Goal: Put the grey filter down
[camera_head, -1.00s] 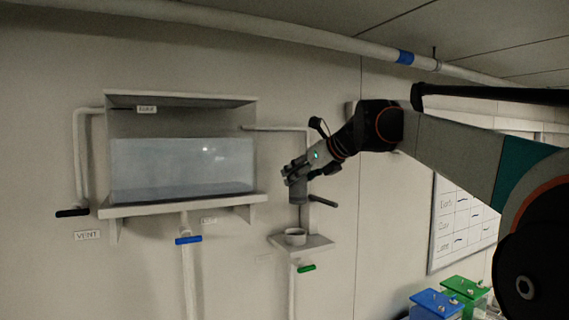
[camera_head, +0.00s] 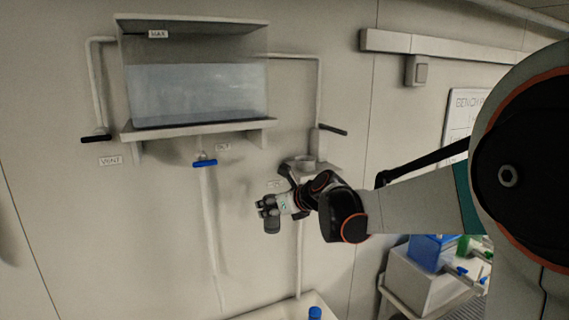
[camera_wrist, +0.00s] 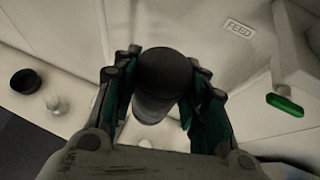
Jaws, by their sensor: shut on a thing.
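My gripper (camera_head: 268,207) is shut on the grey filter (camera_head: 272,226), a short dark cylinder that hangs below the fingers in the head view. In the wrist view the filter (camera_wrist: 163,85) sits between the two green-lined fingers (camera_wrist: 160,100), its dark round end towards the camera. The gripper is in front of the wall, lower than the small shelf with its round cup (camera_head: 305,163). The filter is clear of any surface in the head view.
A water tank (camera_head: 198,92) is on the wall, with a blue valve handle (camera_head: 205,163) below. A pale surface (camera_head: 285,308) with a blue-topped item (camera_head: 315,313) is at the bottom. The wrist view shows a black round dish (camera_wrist: 25,80) and a green handle (camera_wrist: 285,104).

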